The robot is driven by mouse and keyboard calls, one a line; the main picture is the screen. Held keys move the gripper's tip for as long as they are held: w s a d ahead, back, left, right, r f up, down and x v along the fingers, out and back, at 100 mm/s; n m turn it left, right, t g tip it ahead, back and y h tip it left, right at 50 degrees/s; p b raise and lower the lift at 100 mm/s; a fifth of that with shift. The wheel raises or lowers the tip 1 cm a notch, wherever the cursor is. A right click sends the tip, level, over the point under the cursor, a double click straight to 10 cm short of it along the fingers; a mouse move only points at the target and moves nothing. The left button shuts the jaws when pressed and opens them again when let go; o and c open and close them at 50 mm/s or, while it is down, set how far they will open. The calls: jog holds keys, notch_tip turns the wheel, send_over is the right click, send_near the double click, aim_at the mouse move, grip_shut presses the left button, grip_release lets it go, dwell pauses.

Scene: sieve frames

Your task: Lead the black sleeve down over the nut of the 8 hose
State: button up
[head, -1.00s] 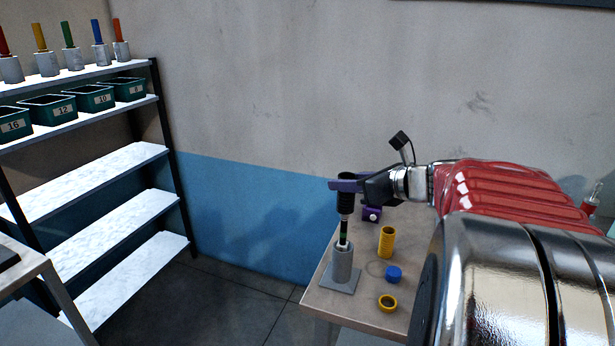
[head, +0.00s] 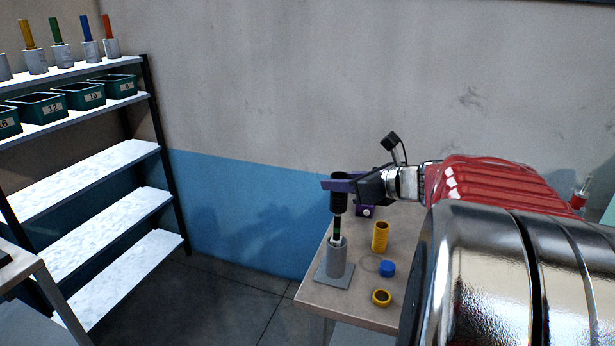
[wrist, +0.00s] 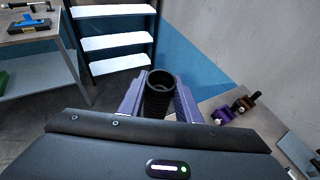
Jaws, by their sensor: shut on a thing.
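My gripper (head: 340,186) is shut on the black sleeve (head: 339,201), an upright ribbed tube. The wrist view shows the sleeve (wrist: 159,92) between my purple fingers, its open top facing up. Below it a hose end (head: 336,231) with a dark and green part stands upright in a grey holder (head: 337,256) on a flat base. The sleeve is above the holder and roughly in line with the hose. In the head view its lower end meets or overlaps the top of the hose end; I cannot tell how far. No hose number is readable there.
On the table (head: 336,300) stand a yellow ribbed sleeve (head: 380,237), a blue cap (head: 388,269) and a yellow ring (head: 381,298). A purple block (head: 363,211) is behind. A shelf (head: 85,175) with numbered green bins (head: 82,96) is at the left.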

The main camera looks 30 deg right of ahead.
jog(key=o, duration=1.1)
jog(key=v, duration=1.3)
jog(key=shift+s, duration=0.4)
dwell(0.4)
